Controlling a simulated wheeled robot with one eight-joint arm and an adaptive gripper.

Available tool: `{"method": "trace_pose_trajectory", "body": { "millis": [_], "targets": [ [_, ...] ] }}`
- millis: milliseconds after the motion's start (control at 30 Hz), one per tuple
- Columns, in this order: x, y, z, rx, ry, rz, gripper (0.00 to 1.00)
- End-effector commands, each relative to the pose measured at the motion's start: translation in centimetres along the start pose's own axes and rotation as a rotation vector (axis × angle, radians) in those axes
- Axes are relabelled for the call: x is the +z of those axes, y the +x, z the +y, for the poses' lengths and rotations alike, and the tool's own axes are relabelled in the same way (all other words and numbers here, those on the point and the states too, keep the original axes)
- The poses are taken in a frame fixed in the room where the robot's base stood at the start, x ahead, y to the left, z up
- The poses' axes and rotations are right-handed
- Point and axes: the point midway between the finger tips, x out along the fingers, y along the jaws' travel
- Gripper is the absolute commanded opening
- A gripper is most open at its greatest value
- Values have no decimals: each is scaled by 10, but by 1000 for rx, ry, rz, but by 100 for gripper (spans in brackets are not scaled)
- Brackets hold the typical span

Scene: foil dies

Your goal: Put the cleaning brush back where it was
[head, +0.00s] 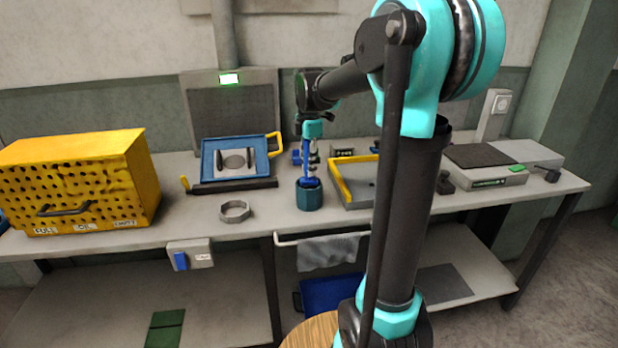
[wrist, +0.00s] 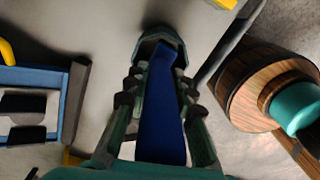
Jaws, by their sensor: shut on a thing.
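The blue cleaning brush (head: 310,168) is upright in my gripper (head: 312,152), which is shut on it. A teal cup (head: 309,197) stands on the bench directly under the brush. The brush's lower end meets the cup's mouth and looks to be in it; how deep is hidden. In the wrist view, the blue brush (wrist: 162,115) lies between the fingers of my gripper (wrist: 160,95). Its far end overlaps the opening of the teal cup (wrist: 150,42).
On the bench (head: 285,222), a metal hex ring (head: 235,211) and a blue framed die (head: 235,158) lie left of the cup. A yellow-edged tray (head: 358,192) is close on its right. A yellow perforated box (head: 80,180) stands far left, a scale (head: 487,172) far right.

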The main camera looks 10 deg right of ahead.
Motion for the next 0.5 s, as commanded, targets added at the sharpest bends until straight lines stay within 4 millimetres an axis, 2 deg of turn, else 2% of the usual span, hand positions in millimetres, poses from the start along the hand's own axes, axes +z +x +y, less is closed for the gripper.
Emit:
{"method": "trace_pose_trajectory", "body": {
  "millis": [133,333,500],
  "targets": [
    [0,11,0,0,0,0,0],
    [0,37,0,0,0,0,0],
    [0,43,0,0,0,0,0]
  ]
}}
